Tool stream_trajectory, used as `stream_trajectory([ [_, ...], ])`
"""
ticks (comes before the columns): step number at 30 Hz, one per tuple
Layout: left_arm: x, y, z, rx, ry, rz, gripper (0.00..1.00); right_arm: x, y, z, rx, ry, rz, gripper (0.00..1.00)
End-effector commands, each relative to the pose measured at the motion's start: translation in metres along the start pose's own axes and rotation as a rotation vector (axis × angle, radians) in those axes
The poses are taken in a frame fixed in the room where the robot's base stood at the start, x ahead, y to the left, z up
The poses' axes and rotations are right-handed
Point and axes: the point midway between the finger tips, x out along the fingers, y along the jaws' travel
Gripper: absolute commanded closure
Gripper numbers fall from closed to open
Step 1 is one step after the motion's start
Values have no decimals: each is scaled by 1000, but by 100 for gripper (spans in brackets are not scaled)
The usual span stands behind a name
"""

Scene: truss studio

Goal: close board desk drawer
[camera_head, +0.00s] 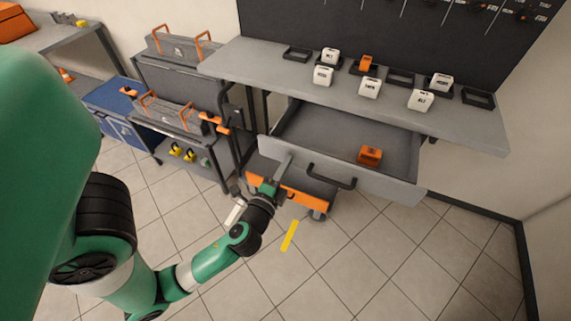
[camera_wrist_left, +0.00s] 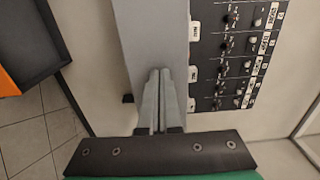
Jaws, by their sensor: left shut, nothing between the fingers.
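The grey desk (camera_head: 300,75) stands under a black wall board. Its wide drawer (camera_head: 320,125) is pulled out, so its inside shows. The drawer front (camera_head: 385,188) has a black bar handle (camera_head: 332,177). An orange block (camera_head: 370,155) lies in the drawer. My left gripper (camera_head: 286,160) is shut and empty, at the left part of the drawer front, left of the handle. Whether it touches the front I cannot tell. In the left wrist view its closed fingers (camera_wrist_left: 158,75) lie over a grey surface. My right gripper is not in view.
White blocks (camera_head: 370,88) and black trays (camera_head: 400,77) stand on the desk top. An orange-edged cart (camera_head: 300,203) sits under the drawer. A dark tool trolley (camera_head: 180,80) stands to the left. The tiled floor in front is clear except for a yellow strip (camera_head: 290,235).

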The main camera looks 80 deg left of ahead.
Motion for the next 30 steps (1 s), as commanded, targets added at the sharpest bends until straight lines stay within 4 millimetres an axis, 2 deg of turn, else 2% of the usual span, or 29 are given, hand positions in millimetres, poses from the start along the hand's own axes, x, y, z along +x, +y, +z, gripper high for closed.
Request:
stream_trajectory([
  [8,1,0,0,-1,0,0,100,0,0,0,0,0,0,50],
  [14,17,-2,0,-2,-2,-1,100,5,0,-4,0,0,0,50],
  [20,55,-4,1,-2,-4,-2,100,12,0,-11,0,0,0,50],
  [30,136,-1,1,-2,-2,-2,100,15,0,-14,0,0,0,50],
])
